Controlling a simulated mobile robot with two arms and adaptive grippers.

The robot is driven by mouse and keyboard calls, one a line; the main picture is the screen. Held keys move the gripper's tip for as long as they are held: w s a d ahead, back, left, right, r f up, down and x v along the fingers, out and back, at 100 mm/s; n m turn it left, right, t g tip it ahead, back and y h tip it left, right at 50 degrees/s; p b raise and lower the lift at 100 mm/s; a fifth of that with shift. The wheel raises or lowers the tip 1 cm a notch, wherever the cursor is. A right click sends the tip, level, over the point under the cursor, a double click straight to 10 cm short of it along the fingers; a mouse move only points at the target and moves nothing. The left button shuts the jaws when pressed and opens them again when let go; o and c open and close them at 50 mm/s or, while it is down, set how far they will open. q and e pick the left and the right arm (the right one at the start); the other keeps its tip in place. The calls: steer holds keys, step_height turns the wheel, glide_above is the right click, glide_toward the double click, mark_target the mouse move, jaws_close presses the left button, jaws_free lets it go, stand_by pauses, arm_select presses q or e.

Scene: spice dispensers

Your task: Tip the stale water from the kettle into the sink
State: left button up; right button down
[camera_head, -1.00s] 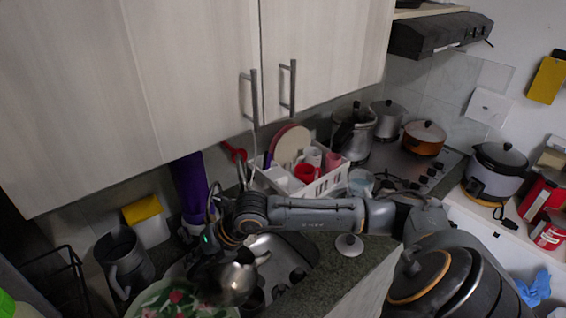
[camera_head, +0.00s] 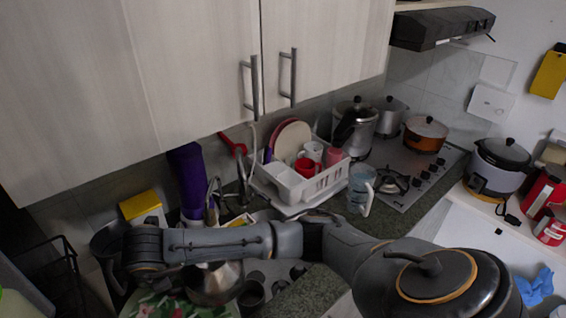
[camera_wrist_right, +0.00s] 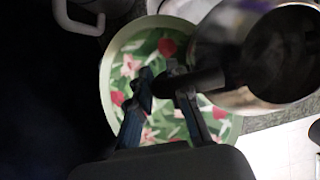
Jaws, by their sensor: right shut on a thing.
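The shiny metal kettle (camera_head: 222,284) is low in the head view, partly behind my right forearm. It also shows in the right wrist view (camera_wrist_right: 240,95), with a dark round area facing right. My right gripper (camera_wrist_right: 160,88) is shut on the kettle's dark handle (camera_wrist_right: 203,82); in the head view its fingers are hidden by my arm. The kettle is beside and partly over the floral plate. No water stream is visible. My left gripper is out of view.
A green-rimmed floral plate (camera_head: 160,306) lies at the front left. A grey jug (camera_head: 106,255) stands left of it. The faucet (camera_head: 213,200), purple cylinder (camera_head: 188,180), white dish rack (camera_head: 285,182) and clear jug (camera_head: 361,185) stand behind my arm. Cabinets hang above.

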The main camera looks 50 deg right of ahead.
steer(key=shift+w+a+r, duration=0.1)
steer(key=shift+a, duration=0.05)
steer(key=shift+r+p, duration=1.1)
steer(key=shift+r, duration=1.3)
steer(key=shift+f, duration=0.1)
